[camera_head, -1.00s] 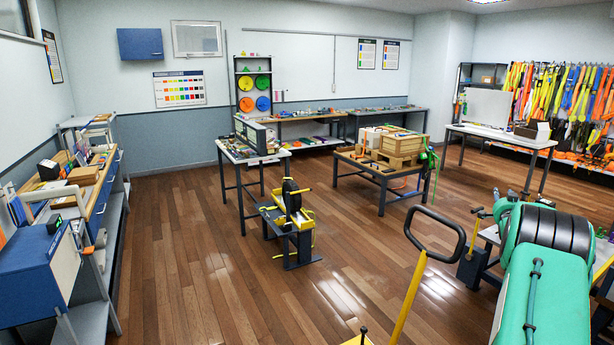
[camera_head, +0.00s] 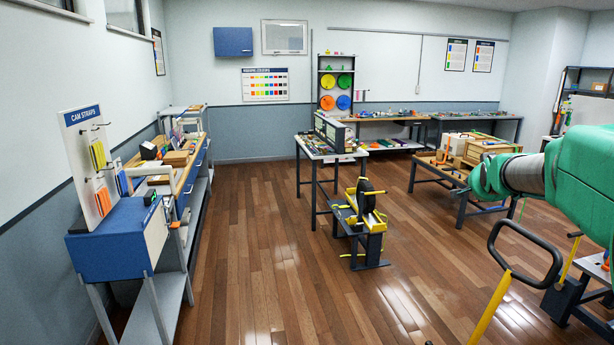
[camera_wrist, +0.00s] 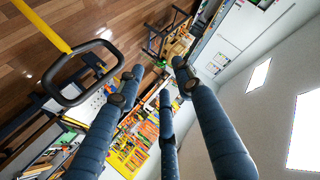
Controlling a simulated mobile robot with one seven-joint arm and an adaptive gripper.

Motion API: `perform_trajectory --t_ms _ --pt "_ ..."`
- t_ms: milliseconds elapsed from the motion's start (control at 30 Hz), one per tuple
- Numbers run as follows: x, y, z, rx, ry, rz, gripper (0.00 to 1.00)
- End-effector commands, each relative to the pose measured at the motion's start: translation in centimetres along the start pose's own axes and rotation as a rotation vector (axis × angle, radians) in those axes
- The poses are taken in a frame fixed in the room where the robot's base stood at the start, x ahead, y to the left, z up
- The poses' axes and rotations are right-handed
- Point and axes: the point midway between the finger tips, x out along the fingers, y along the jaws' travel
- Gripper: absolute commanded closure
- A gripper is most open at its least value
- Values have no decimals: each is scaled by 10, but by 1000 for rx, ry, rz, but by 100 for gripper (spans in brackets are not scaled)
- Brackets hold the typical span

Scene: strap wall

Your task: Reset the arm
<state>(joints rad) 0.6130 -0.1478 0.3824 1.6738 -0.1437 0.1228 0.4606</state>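My gripper (camera_wrist: 157,82) shows in the wrist view as several dark blue jointed fingers. The fingers stand apart with nothing between them, so it is open and empty. Its fingertips point out over the room, with floor, tables and wall behind them. My green arm (camera_head: 580,178) reaches in from the right edge of the head view.
A yellow pole with a black loop handle (camera_head: 525,250) stands near my arm; the loop also shows in the wrist view (camera_wrist: 70,97). A blue bench with a CAM STRAPS board (camera_head: 88,165) is left. A black-and-yellow reel stand (camera_head: 362,225) stands mid-room. Wood floor (camera_head: 260,270) is open.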

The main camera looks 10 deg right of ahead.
Motion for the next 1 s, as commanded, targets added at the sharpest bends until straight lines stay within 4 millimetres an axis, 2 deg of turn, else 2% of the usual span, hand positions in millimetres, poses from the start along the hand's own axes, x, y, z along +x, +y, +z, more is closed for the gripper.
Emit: perform_trajectory --t_ms 33,200,300,467,600,733,900,1000 --pt "-22 -19 16 -26 -29 -16 64" --pt "-88 -62 74 -119 -134 -56 64" --pt "-130 -80 111 -178 -195 -84 64" --pt "-196 -98 172 -276 -292 -132 64" --pt "-255 -102 228 -368 -377 -177 64" --pt "-308 -97 281 -457 -454 -223 64" --pt "-371 -77 349 -580 -551 -286 64" --pt "-401 -63 382 -642 -599 -320 64"
